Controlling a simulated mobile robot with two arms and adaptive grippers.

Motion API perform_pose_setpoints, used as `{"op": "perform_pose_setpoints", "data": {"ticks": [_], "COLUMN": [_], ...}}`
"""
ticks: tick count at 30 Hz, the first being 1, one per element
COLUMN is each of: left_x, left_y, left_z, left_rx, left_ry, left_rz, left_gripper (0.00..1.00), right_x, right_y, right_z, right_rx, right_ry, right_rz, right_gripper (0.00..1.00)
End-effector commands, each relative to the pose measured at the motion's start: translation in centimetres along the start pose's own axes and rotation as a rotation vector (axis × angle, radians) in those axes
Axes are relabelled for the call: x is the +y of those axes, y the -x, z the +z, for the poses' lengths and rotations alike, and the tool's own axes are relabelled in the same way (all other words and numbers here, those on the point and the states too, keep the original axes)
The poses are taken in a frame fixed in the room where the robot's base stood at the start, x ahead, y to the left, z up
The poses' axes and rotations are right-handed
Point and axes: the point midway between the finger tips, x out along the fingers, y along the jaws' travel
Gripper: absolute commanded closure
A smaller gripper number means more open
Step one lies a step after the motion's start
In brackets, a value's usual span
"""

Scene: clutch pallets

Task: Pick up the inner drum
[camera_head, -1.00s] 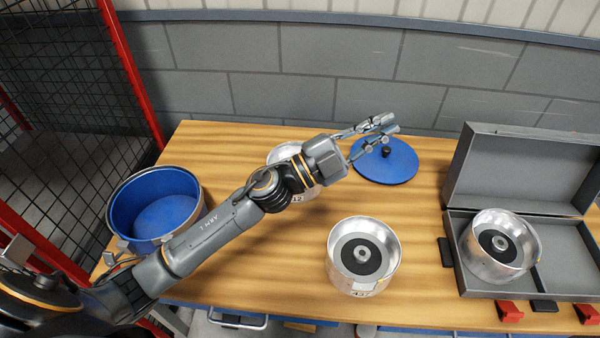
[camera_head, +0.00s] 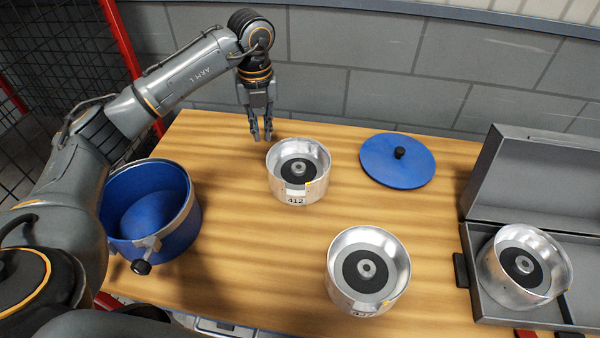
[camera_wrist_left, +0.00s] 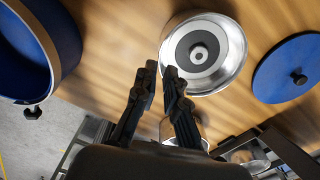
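A silver drum labelled 412 (camera_head: 296,194) stands upright on the wooden table, with a dark disc and central hub inside. In the left wrist view, a silver drum (camera_wrist_left: 232,72) shows just beyond the fingers. A second silver drum (camera_head: 350,300) stands nearer the front. A third silver drum (camera_head: 510,295) sits tilted in the grey case. My left gripper (camera_head: 261,138) points down behind and left of drum 412, apart from it. Its fingers, also in the left wrist view (camera_wrist_left: 160,70), are partly open with a narrow empty gap. My right gripper is out of view.
A blue drum (camera_head: 178,238) with a metal clamp is at the left. A blue lid (camera_head: 375,165) with a black knob lies at the back right. The open grey case (camera_head: 570,238) takes up the right. Bare table lies between them, with a grey wall behind.

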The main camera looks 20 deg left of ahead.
Motion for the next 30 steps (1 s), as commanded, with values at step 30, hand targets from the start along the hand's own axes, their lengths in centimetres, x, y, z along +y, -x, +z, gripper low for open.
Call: {"op": "perform_pose_setpoints", "data": {"ticks": [30], "left_x": [-0.3], "left_y": [-12.4], "left_z": [-0.2], "left_rx": [0.004], "left_ry": [-0.006], "left_rz": [-0.003], "left_gripper": [0.89], "right_x": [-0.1], "right_y": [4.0], "right_z": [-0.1], "right_rx": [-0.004], "right_ry": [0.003], "right_rz": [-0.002], "right_gripper": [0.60]}}
